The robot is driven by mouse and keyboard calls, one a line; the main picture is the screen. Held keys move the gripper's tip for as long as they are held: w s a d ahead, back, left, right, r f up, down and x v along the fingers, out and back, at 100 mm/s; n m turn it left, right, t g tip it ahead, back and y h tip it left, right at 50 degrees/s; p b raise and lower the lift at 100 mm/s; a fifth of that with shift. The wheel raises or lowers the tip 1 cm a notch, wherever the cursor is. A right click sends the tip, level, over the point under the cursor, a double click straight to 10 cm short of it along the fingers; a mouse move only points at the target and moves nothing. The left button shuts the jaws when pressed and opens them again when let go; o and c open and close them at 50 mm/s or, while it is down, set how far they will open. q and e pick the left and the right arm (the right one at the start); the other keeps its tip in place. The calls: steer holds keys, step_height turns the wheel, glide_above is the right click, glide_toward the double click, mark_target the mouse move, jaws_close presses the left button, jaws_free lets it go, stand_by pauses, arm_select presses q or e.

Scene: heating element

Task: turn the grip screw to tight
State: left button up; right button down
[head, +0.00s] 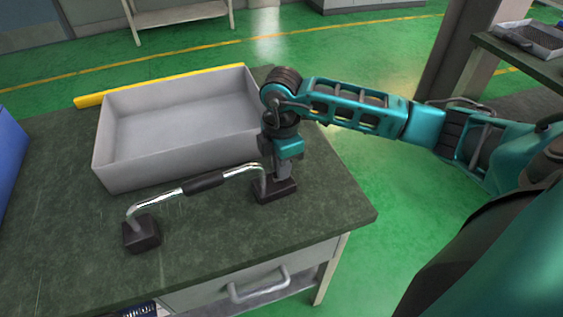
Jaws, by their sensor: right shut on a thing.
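The heating element (203,183) is a shiny bent metal tube with a dark sleeve in its middle. It stands on the dark green worktable between a left black end block (141,234) and a right black end block (265,196). My right gripper (283,175) comes down from above onto the right end block, beside the end of the tube. It is shut on the small grip screw there. The screw is hidden by the fingers, so its turn position cannot be seen. My left gripper is not in view.
A large empty grey tray (112,146) stands just behind the element, close to my right wrist. A yellow bar (90,101) lies behind the tray. A blue box (8,160) is at the left edge. The table (215,240) is clear in front.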

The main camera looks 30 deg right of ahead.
stand_by(0.4)
steer(key=c, duration=1.2)
jaws_free()
steer(key=shift+r, duration=0.1)
step_height(320, 180, up, 13)
